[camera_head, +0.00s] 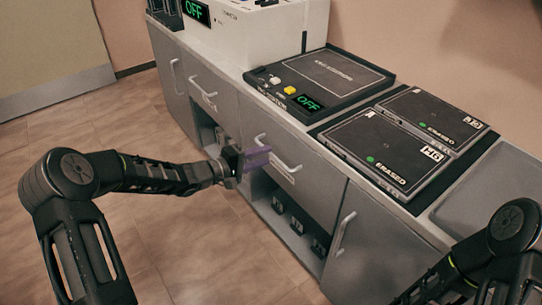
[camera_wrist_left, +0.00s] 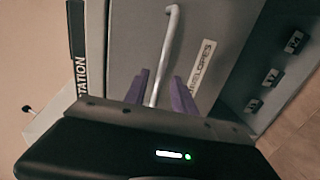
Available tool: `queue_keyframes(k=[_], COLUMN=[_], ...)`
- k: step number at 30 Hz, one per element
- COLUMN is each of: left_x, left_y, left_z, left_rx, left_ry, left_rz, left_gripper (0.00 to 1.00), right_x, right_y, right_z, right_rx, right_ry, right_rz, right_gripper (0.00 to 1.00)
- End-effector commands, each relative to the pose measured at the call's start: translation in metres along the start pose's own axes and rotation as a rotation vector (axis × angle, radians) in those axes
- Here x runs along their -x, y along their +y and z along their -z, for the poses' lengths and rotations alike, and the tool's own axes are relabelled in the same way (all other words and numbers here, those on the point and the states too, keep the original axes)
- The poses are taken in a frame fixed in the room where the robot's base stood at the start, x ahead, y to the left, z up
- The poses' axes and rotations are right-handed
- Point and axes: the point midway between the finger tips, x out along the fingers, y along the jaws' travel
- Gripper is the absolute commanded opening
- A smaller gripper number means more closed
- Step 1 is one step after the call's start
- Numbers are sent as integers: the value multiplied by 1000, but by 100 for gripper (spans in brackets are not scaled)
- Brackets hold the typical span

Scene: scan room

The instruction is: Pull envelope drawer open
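The envelope drawer (camera_head: 312,180) is a grey front in the cabinet, with a pale bar handle (camera_head: 285,163); it looks shut, flush with the cabinet face. In the left wrist view its front (camera_wrist_left: 222,28) carries a white label (camera_wrist_left: 201,68) reading "ENVELOPES", partly covered by a finger. My left gripper (camera_head: 257,158) is at the handle's left end in the head view. In the left wrist view its purple fingers (camera_wrist_left: 161,92) stand on either side of the handle bar (camera_wrist_left: 168,45), with a gap showing on both sides. My right arm shows at bottom right; its gripper is out of view.
Below the drawer is an open shelf (camera_head: 262,200) with several dark labelled items. On the counter are a black device (camera_head: 325,77) reading "OFF" and two dark cases (camera_head: 385,150) marked "ERASED". Another handled drawer (camera_head: 203,92) is to the left. The floor in front is clear.

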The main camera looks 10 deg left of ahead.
Motion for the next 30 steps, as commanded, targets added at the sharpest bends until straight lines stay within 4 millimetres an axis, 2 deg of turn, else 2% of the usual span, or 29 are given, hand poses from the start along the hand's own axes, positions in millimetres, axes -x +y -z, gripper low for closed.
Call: queue_keyframes(k=[3, 6, 17, 28, 30], left_x=[-19, -29, -35, -35, -35], left_y=[-2, -1, 0, 0, 0], left_z=[-1, 0, 0, 0, 0], left_rx=[1, 1, 1, 1, 1], left_ry=[-2, 0, 0, 0, 0], left_rz=[-2, -1, 0, 0, 0], left_gripper=[32, 32, 32, 2, 0], right_x=[-7, -9, -9, -9, -9], right_y=[3, 4, 5, 5, 5], right_z=[0, 2, 2, 2, 2], right_rx=[-1, -2, -3, -3, -3], right_ry=[1, 3, 5, 5, 5], right_rz=[-1, -2, -2, -2, -2], right_gripper=[0, 0, 0, 0, 0])
